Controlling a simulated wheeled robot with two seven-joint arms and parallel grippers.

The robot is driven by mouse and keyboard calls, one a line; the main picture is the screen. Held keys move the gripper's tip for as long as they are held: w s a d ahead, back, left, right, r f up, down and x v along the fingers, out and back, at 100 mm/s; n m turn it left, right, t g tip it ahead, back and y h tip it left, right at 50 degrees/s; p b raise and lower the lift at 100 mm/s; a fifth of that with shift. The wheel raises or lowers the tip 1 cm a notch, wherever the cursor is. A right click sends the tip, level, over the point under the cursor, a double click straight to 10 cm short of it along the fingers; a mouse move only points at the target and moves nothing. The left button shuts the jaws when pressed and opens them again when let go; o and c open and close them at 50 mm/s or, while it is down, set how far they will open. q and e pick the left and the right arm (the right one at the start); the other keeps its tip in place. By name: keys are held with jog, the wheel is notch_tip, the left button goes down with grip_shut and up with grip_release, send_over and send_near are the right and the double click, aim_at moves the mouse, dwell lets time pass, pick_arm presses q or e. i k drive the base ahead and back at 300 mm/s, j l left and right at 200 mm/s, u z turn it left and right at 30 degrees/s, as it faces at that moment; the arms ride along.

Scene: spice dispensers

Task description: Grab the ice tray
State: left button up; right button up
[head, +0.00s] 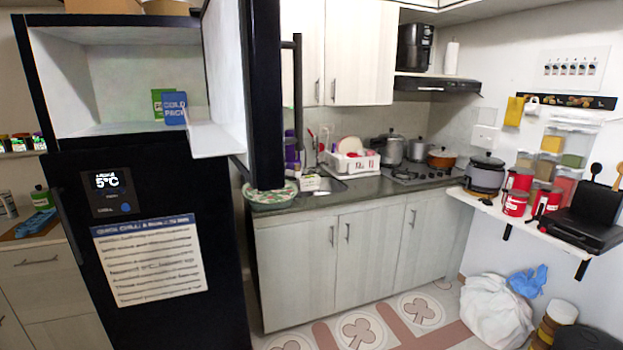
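I cannot make out an ice tray for certain. The black fridge (165,310) stands at left with its upper freezer compartment (140,75) open. The freezer door (268,100) is swung out to the right. A blue cold pack (174,108) and a green pack (157,103) stand on the compartment floor at its right side. A white ledge (215,139) juts from the inside of the door; I cannot tell whether anything lies in it. Neither of my grippers is in view.
A counter (310,197) with a dish rack (352,162), pots and a stove (420,176) runs behind the door. A wall shelf (520,218) at right holds a cooker and red tins. A white bag (495,312) lies on the floor. The tiled floor in the middle is clear.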

aim_at(36, 223)
jog(key=i+l+u, duration=0.3)
jog(key=l+u, duration=0.3)
jog(key=i+l+u, duration=0.1)
jog(key=l+u, duration=0.2)
jog(key=l, duration=0.2)
jog(key=l+u, duration=0.4)
jog(key=u, duration=0.75)
jog(key=i+z, duration=0.1)
jog(key=z, duration=0.5)
jog(key=i+j+z, duration=0.35)
jog(key=j+z, duration=0.15)
jog(key=i+j+z, duration=0.2)
jog(key=j, duration=0.2)
jog(key=i+j+z, duration=0.1)
jog(key=j+z, duration=0.4)
jog(key=j, duration=0.25)
jog(key=i, duration=0.05)
